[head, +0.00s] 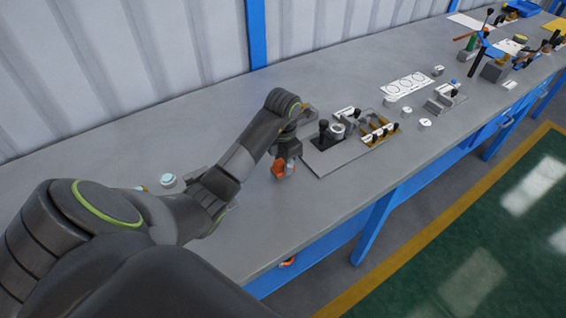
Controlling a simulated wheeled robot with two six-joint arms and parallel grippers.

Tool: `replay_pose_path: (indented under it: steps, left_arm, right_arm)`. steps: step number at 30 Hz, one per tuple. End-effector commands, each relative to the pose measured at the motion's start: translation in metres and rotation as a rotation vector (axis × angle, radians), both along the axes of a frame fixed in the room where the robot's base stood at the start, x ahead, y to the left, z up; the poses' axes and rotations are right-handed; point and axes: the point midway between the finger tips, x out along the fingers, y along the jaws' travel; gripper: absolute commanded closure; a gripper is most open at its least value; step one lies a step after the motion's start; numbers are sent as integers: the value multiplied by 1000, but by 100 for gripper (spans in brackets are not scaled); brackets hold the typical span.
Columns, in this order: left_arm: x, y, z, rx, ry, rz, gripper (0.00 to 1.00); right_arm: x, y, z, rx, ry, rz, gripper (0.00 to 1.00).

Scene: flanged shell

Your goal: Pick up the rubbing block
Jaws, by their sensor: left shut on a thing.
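My left gripper (285,165) reaches down over the grey bench, just left of a dark grey flat plate. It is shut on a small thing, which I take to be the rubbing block. Orange-red shows at its tip, but the view is too small to part the block clearly from the fingers. I cannot tell whether the block touches the bench. My right gripper does not show.
The flat plate (330,162) bears a dark knobbed part (324,136), with brass-coloured and metal pieces behind it. A white sheet with circles (407,84) and small round pieces lie farther right. The bench (265,205) is bare in front of the gripper.

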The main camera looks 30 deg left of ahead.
Motion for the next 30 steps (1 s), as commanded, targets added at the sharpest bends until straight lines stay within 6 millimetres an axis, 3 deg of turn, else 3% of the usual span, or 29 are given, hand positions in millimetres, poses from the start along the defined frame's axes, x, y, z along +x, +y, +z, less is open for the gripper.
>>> replay_pose_path:
  steps: [3, 18, 30]
  left_arm:
    - [1, 0, 22, 1, -4, 0, 89]
    - [0, 0, 84, 0, -1, 0, 89]
    - [0, 0, 89, 0, -1, 0, 89]
  right_arm:
    - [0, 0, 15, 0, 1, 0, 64]
    - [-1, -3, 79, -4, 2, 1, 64]
    - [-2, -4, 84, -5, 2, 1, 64]
